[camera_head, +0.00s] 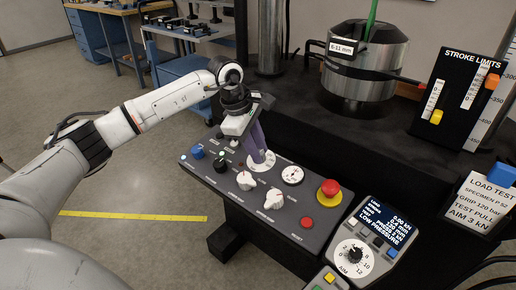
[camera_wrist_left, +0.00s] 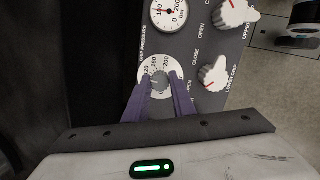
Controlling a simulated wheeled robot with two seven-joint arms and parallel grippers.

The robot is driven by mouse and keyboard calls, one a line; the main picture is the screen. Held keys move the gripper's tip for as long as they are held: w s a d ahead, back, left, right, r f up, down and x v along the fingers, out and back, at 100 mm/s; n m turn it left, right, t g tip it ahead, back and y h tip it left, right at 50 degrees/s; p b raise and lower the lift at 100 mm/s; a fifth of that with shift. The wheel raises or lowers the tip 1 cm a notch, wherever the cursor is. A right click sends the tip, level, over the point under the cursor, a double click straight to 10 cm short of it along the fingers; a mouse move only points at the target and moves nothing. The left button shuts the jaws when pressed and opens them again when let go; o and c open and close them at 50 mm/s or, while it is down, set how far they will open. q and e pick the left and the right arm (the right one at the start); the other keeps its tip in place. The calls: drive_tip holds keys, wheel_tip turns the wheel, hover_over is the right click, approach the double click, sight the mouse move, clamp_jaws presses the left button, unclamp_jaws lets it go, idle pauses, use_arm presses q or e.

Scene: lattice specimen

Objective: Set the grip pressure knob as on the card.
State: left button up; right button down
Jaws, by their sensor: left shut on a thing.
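The grip pressure knob (camera_wrist_left: 158,79) is grey and sits in a white dial (camera_wrist_left: 146,66) with printed numbers; the dial also shows in the head view (camera_head: 262,167). My left gripper (camera_wrist_left: 160,88) has its purple fingers closed on either side of the knob. In the head view my left gripper (camera_head: 260,152) reaches down to the panel and partly hides the knob. I cannot make out the knob's exact setting. The card (camera_head: 485,200) at the right reads load test, grip 120 bar, aim 3 kN. My right gripper is not in view.
A pressure gauge (camera_head: 292,174) is beside the dial. White grip knobs (camera_head: 246,181), a red emergency button (camera_head: 329,192) and a smaller red button (camera_head: 307,223) share the panel. A display (camera_head: 385,228) shows LOW PRESSURE. The steel cylinder (camera_head: 362,85) stands behind.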

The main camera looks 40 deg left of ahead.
use_arm(q)
drive_tip(key=shift+r+m, duration=0.1)
drive_tip(key=shift+m, duration=1)
drive_tip(key=o, duration=1.1)
drive_tip(key=shift+c, duration=0.2)
drive_tip(key=v, duration=1)
drive_tip(key=shift+w+r, duration=0.15)
drive_tip(key=shift+r, duration=0.05)
